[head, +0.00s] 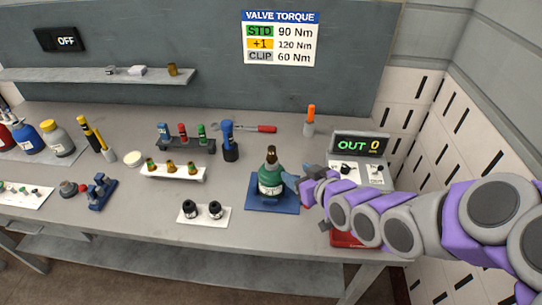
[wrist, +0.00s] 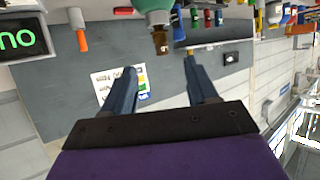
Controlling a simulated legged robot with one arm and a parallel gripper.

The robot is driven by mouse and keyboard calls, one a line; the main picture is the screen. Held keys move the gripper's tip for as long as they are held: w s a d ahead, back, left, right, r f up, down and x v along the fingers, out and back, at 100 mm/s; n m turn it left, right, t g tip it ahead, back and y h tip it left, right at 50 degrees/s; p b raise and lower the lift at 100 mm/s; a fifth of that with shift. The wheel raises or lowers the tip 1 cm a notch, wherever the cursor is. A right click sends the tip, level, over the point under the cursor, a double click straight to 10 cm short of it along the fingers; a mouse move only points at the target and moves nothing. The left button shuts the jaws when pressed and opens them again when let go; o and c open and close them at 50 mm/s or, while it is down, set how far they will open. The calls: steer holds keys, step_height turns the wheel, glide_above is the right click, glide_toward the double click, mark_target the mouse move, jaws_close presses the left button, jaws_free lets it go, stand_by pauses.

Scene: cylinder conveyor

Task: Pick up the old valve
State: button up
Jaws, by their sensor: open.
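A green cylinder (head: 270,179) stands upright on a blue base (head: 262,206) at the middle of the bench. A brownish brass valve (head: 270,155) sits on its top; I take it as the old valve. My gripper (head: 299,176) is just right of the cylinder, with its fingers open and empty. The wrist view is upside down; the valve (wrist: 160,42) shows there just beyond and between my open fingertips (wrist: 160,66), below the cylinder's green shoulder (wrist: 154,9). I see no clear contact between fingers and valve.
A white tray (head: 174,173) with several brass-and-green valves is left, with a white plate (head: 203,214) holding two black parts nearer. A blue tool (head: 229,140) stands upright behind.

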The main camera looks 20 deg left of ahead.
mark_target(273, 157)
steer(key=b+x, duration=0.2)
steer(key=x, duration=1)
steer(key=shift+s+a+r, duration=0.1)
steer(key=shift+a+r, duration=0.05)
steer(key=shift+r, duration=0.05)
steer(key=shift+w+a+b, duration=0.35)
steer(key=shift+w, duration=0.05)
steer(key=shift+r+b+x, duration=0.2)
steer(key=shift+b+x, duration=0.45)
steer(key=shift+x, duration=1.65)
steer(key=shift+w+d, duration=0.1)
steer(key=shift+c, duration=1.3)
steer(key=c, duration=0.7)
steer(key=shift+r, duration=0.25)
